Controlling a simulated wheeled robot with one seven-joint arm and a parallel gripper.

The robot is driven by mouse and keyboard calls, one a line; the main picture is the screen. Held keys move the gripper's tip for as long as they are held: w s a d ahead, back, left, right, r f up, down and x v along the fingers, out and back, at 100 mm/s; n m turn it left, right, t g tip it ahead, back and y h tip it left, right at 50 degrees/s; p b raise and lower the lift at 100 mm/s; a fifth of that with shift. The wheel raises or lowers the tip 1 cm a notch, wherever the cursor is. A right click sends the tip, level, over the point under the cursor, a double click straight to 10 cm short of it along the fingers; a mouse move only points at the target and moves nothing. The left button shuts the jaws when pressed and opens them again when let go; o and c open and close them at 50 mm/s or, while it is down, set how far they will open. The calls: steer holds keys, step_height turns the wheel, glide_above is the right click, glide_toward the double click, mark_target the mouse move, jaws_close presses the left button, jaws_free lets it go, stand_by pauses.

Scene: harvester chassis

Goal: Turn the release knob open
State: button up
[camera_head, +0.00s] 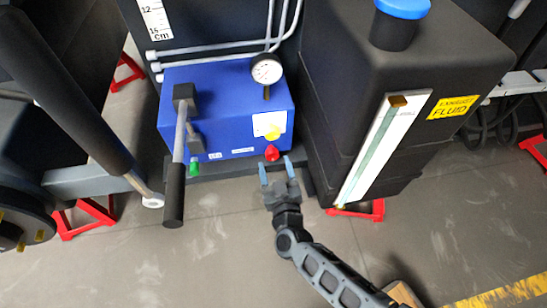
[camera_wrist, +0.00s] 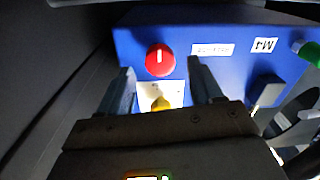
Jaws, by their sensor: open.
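A red knob (camera_head: 271,153) sits low on the front of a blue box (camera_head: 215,105). In the wrist view the red knob (camera_wrist: 160,60) is round with a white line upright in the picture. A small label (camera_wrist: 212,50) beside it is too small to read surely. A yellow knob (camera_head: 272,133) on a white plate is near it, and a green knob (camera_head: 194,168) is at the box's left. My gripper (camera_head: 275,165) is open and empty, its two blue-grey fingers pointing at the red knob. In the wrist view the knob shows between and just beyond the fingertips, seemingly apart from them.
A lever with a black grip (camera_head: 174,195) stands out from the box's left side. A dial gauge (camera_head: 266,69) is on top. A black fluid tank (camera_head: 440,60) with a sight tube stands close on the right. A thick black cylinder (camera_head: 65,85) is at left. The floor in front is clear.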

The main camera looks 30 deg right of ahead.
steer(key=v, duration=0.4)
steer(key=shift+s+p, duration=0.25)
steer(key=shift+p, duration=0.05)
steer(key=s+r+y, duration=0.2)
steer(key=s+r, duration=0.3)
steer(key=s, duration=0.4)
steer(key=s+d+r+n+g+y, duration=0.1)
steer(key=s+r, duration=0.4)
steer(key=s, duration=0.4)
steer(key=s+r+y, duration=0.2)
steer(key=s+r, duration=0.3)
steer(key=s, duration=0.3)
steer(key=s+r+p, duration=0.2)
steer(key=r+p, duration=0.2)
steer(key=r, duration=0.3)
steer(key=s+r+g+p, duration=0.1)
steer(key=r+p, duration=0.3)
steer(key=r, duration=0.4)
steer(key=s+d+r+p, duration=0.1)
steer(key=s+r+p, duration=0.2)
steer(key=r, duration=0.5)
steer(key=shift+s+r+g+p, duration=0.3)
steer(key=shift+s+p, duration=0.1)
steer(key=shift+p, duration=0.2)
